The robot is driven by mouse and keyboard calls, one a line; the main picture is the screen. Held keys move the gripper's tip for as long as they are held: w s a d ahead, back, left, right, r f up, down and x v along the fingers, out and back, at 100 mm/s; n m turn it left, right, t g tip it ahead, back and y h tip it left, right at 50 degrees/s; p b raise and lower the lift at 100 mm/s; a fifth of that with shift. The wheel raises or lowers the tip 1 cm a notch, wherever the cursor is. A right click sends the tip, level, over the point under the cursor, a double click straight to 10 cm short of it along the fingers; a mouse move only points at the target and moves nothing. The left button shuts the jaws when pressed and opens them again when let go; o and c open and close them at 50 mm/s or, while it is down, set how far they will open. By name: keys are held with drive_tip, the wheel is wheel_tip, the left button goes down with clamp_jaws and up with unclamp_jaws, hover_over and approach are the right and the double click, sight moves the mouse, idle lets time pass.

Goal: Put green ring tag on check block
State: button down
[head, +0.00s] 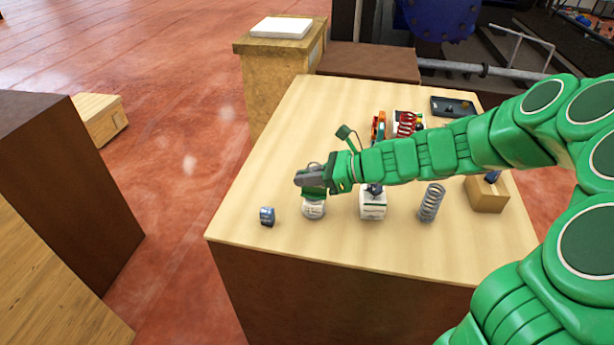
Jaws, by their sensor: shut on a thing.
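My gripper (311,179) is over the front left part of the table, with its grey fingers pointing left. It is shut on a small green piece (313,194) that looks like the green ring tag; its ring shape is hard to make out and the fingers partly cover it. A white round object (313,210) stands directly below; I cannot tell whether the green piece touches it. A white block (373,207) with a dark blue top stands to the right, partly under my arm. I cannot tell which of these is the check block.
The wooden table (255,190) also holds a small blue-grey piece (267,216) at left, a metal spring (431,203), a cardboard box (487,196), a red coil (407,124) and a black tray (453,106). The table's left and back left are clear.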

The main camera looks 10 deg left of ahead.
drive_tip(key=shift+f, duration=0.1)
drive_tip(key=c, duration=1.2)
unclamp_jaws()
drive_tip(key=shift+v, duration=6.05)
drive_tip(key=shift+s, duration=0.1)
